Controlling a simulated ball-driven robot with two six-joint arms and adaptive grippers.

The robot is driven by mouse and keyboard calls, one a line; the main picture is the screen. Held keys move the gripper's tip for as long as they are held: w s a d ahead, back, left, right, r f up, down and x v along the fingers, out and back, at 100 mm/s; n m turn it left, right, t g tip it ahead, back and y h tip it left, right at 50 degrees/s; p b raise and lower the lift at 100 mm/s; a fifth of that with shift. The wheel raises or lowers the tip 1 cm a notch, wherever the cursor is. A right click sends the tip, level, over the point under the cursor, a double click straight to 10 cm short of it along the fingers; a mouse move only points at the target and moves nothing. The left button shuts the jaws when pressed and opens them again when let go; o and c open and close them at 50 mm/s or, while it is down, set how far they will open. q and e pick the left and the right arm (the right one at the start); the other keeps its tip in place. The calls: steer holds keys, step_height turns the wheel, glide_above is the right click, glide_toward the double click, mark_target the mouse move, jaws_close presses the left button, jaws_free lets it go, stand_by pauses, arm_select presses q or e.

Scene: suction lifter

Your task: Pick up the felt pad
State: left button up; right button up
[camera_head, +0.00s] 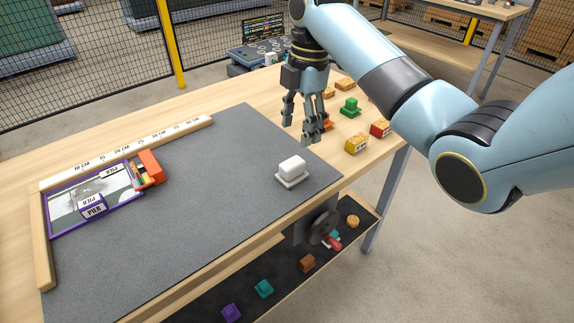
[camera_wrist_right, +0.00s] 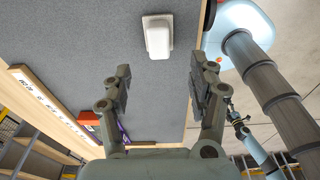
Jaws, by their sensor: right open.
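A white rounded block (camera_head: 292,165) sits on a thin pale base (camera_head: 297,181) near the front right edge of the grey mat; it is the likeliest felt pad, though its material cannot be told. It also shows in the right wrist view (camera_wrist_right: 158,40), beyond the fingers. My right gripper (camera_head: 300,128) is open and empty, fingers pointing down, above and behind the block and not touching it. In the right wrist view my right gripper (camera_wrist_right: 160,80) has its fingers wide apart. A small, distant blue arm at the right of that view may be my left; its jaws are unclear.
A purple-rimmed tray (camera_head: 66,231) with PIER blocks and an orange block (camera_head: 151,166) stand at the mat's left. A lower shelf holds more pieces. The mat's middle (camera_head: 190,200) is clear.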

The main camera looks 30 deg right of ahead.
mark_target(293, 162)
steer(key=shift+w+f, duration=0.15)
steer(key=shift+f, duration=0.15)
steer(key=f, duration=0.3)
steer(key=shift+a+f, duration=0.3)
steer(key=shift+f, duration=0.05)
steer(key=f, duration=0.4)
steer(key=a+f, duration=0.1)
steer(key=f, duration=0.1)
steer(key=shift+r, duration=0.1)
steer(key=shift+c, duration=0.3)
jaws_close()
